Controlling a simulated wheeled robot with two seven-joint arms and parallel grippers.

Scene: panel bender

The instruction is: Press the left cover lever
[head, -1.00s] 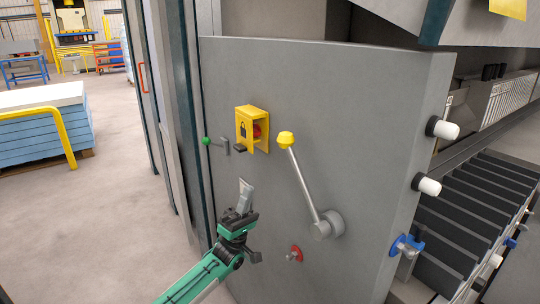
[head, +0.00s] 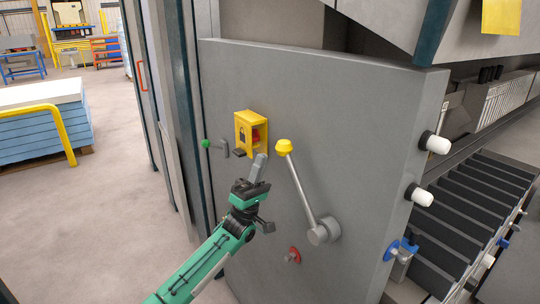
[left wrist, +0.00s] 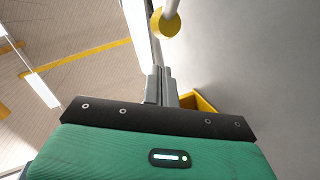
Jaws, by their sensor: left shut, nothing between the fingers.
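A long grey lever (head: 304,190) with a yellow knob (head: 284,146) stands on the grey panel, leaning up and left from its round hub (head: 324,231). In the left wrist view the yellow knob (left wrist: 165,22) is beyond my fingers. A small lever with a green knob (head: 206,143) is at the panel's left side. The pictures do not label which is the left cover lever. My left gripper (head: 261,159) is shut and empty, just left of the yellow knob and apart from it. Its fingers also show in the left wrist view (left wrist: 158,86). My right gripper is not visible.
A yellow lock box (head: 251,130) with a red part inside is just above my left gripper. A red handle (head: 293,256) is lower on the panel. White knobs (head: 433,143) and a blue fitting (head: 401,249) are along its right edge. Open floor (head: 130,180) lies left.

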